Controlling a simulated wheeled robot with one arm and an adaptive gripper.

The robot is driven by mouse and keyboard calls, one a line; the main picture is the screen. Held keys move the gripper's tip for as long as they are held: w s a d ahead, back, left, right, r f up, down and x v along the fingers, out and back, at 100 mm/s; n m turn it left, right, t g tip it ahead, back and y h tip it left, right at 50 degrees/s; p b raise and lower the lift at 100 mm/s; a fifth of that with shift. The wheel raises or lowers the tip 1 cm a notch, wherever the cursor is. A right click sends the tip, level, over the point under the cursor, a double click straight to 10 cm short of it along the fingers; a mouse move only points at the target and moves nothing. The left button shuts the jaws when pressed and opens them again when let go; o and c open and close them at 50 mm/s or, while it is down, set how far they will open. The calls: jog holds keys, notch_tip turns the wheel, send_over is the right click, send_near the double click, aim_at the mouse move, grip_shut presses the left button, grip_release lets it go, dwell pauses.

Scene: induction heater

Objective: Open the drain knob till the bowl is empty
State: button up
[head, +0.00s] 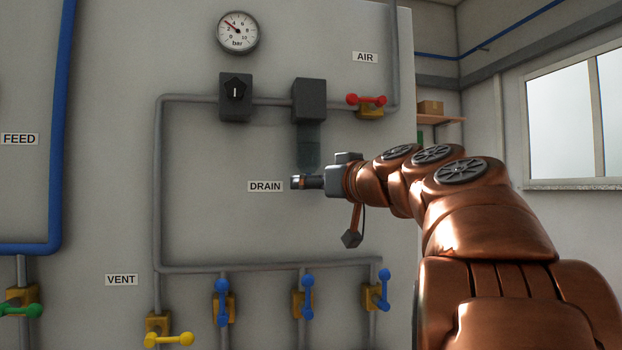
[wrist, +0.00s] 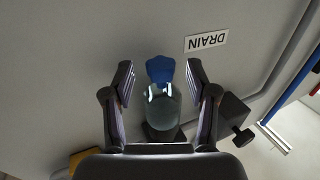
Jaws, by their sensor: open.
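The blue drain knob (wrist: 160,71) sits at the end of the clear bowl (wrist: 162,112) in the wrist view, which looks at it upside down. In the head view the bowl (head: 309,145) hangs below a dark block on the pipe, and the knob is hidden behind my gripper. My gripper (head: 296,182) is at the bowl's lower end, beside the DRAIN label (head: 265,186). In the wrist view my gripper (wrist: 159,66) is open, with one finger on each side of the knob and a visible gap on both sides. I cannot tell the liquid level in the bowl.
A dark regulator with a knob (head: 236,97) and a pressure gauge (head: 238,32) are up left. A red-handled AIR valve (head: 367,101) is up right. Several blue-handled valves (head: 222,302) line the lower pipe, with a yellow VENT valve (head: 168,339) at lower left.

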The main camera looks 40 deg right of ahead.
jog(key=shift+w, duration=0.25)
grip_shut()
dwell(0.4)
